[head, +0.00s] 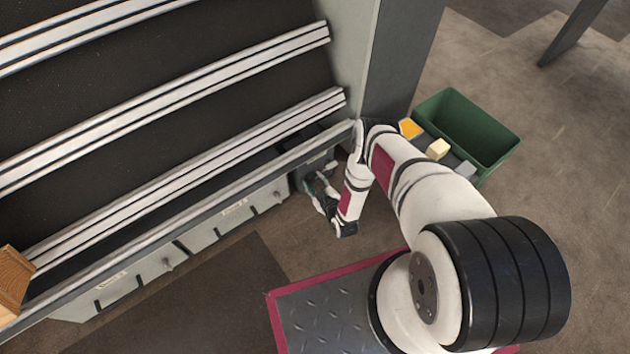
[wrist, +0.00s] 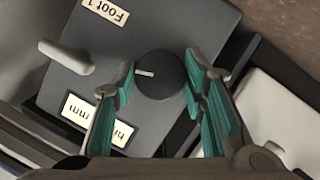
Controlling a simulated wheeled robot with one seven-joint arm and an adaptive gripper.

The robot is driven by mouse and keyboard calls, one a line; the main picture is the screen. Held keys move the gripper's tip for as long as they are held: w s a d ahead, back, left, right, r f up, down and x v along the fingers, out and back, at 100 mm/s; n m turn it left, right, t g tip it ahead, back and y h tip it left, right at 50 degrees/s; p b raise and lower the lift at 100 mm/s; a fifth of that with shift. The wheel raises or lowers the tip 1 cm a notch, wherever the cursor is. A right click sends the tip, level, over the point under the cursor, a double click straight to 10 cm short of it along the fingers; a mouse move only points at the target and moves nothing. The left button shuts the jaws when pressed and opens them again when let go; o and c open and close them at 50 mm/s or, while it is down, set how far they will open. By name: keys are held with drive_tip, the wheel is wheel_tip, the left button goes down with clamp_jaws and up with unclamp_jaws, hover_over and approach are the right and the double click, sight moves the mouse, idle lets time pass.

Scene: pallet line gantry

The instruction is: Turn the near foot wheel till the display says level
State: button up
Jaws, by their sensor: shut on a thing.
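In the wrist view, a dark round foot wheel (wrist: 158,76) with a pale pointer mark sits on a grey box (wrist: 130,35) labelled "Foot 1". My gripper (wrist: 160,82) is shut on the wheel, with one teal-padded finger on each side of it. In the head view my gripper (head: 320,190) is low beside the conveyor's end, at the dark box (head: 318,163). The wheel is not discernible there.
A pale grey lever (wrist: 66,57) sticks out beside the wheel. A grey post (head: 400,60) and a green bin (head: 470,125) stand beyond my arm. Open floor lies at right.

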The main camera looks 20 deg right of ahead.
drive_tip(key=n+h+b, duration=0.1)
drive_tip(key=n, duration=0.1)
drive_tip(key=shift+a+f+n+t, duration=0.1)
drive_tip(key=shift+a+n+t, duration=0.05)
drive_tip(key=shift+n+t, duration=0.2)
drive_tip(key=shift+n+t+h+b, duration=0.45)
drive_tip(key=shift+n+h+b, duration=0.1)
drive_tip(key=shift+n, duration=0.3)
drive_tip(key=o, duration=1.2)
drive_tip(key=shift+c, duration=0.2)
